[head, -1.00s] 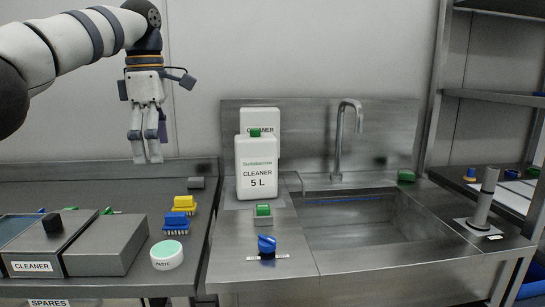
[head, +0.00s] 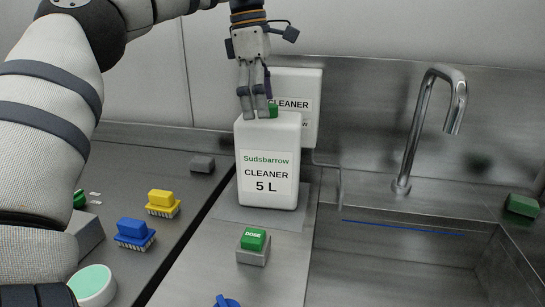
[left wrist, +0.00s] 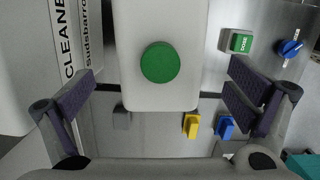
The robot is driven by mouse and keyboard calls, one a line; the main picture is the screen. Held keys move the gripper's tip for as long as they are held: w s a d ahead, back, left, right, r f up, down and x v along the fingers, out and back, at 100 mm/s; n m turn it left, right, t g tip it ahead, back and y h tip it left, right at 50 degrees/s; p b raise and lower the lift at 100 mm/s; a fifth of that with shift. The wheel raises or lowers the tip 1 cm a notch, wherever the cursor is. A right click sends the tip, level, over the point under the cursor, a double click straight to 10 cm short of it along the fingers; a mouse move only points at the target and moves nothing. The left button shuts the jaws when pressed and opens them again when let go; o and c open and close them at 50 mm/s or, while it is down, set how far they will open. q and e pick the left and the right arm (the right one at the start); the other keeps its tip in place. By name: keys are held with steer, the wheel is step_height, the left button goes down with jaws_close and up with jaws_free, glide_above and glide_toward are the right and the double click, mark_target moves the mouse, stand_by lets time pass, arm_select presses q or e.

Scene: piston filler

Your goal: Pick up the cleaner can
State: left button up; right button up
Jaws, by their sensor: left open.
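The cleaner can (head: 269,172) is a white jug labelled "Sudsbarrow CLEANER 5 L", upright on the steel counter left of the sink. Its green cap (left wrist: 160,62) shows whole in the left wrist view and is partly hidden by fingers in the head view. My left gripper (head: 258,117) points down at the can's top, fingers open. In the left wrist view, the can's white top (left wrist: 160,95) lies between the spread finger pads, nearer the upper part. I cannot tell whether a finger touches it. My right gripper is not in view.
A white cleaner box (head: 310,100) stands close behind the can. A green DOSE button (head: 253,240) sits in front, and a blue knob (head: 227,301) nearer. Yellow (head: 163,202) and blue (head: 135,233) brushes lie on the left bench. A tap (head: 417,130) and sink are to the right.

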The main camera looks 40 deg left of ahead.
mark_target(273, 134)
arm_select(q)
steer(key=f, duration=0.2)
steer(key=d+f, duration=0.1)
steer(key=f, duration=0.1)
steer(key=w+f, duration=0.1)
steer(key=f, duration=0.1)
steer(key=shift+d+f+p, duration=0.3)
steer(key=shift+f, duration=0.05)
steer(key=shift+r, duration=0.1)
steer(key=c, duration=2)
